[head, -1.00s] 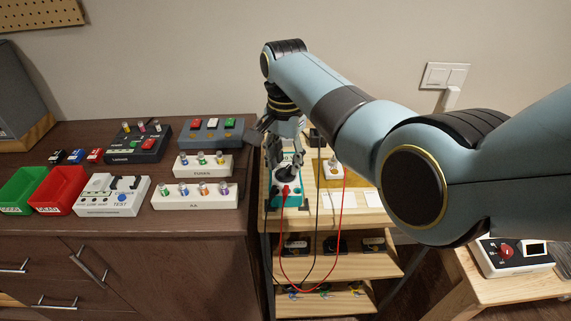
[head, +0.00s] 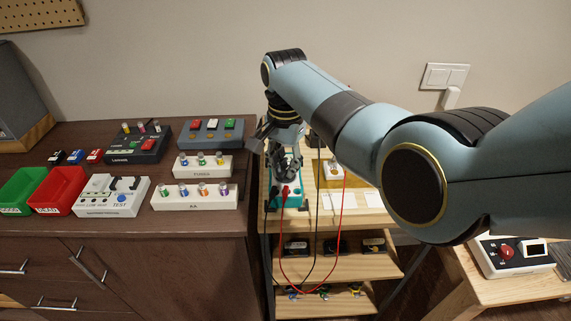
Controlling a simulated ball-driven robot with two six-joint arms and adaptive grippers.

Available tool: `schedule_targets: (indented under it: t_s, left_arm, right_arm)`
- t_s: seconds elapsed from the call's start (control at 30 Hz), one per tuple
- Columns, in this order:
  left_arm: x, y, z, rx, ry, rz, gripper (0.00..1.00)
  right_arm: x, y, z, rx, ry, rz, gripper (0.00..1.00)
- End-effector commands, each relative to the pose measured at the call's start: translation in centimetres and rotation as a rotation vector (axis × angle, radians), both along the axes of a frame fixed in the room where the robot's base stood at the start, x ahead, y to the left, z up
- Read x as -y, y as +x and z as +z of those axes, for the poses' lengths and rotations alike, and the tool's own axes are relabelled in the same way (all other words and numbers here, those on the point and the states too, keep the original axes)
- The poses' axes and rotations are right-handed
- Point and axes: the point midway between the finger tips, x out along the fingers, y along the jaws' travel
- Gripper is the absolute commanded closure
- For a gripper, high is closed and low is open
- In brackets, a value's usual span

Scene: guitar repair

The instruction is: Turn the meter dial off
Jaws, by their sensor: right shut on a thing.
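The meter is a teal-edged box (head: 292,203) on the top of the wooden shelf cart, with a red plug and test leads at its front. My right gripper (head: 286,178) reaches down over it from above. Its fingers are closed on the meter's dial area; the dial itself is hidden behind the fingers. My left gripper does not show.
A red lead (head: 342,210) and a black lead (head: 318,200) loop down in front of the cart (head: 344,222). To the left, a dark cabinet holds a white tester (head: 112,196), several battery blocks, and a red bin (head: 60,190). A small wooden stand with a device (head: 514,254) is at right.

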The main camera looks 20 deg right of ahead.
Motion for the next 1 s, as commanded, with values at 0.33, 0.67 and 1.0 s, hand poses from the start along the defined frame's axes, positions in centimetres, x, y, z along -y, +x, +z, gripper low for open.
schedule_targets:
  t_s: [0.33, 0.67, 1.0]
  left_arm:
    - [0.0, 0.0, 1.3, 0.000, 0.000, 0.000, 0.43]
    - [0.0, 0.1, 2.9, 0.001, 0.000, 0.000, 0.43]
    - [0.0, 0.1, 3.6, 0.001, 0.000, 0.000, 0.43]
  right_arm:
    - [0.0, 0.0, 0.2, -0.001, 0.000, 0.135, 1.00]
    - [0.0, 0.0, 0.2, -0.001, 0.000, 0.381, 1.00]
    - [0.0, 0.1, 0.1, 0.000, 0.000, 0.558, 1.00]
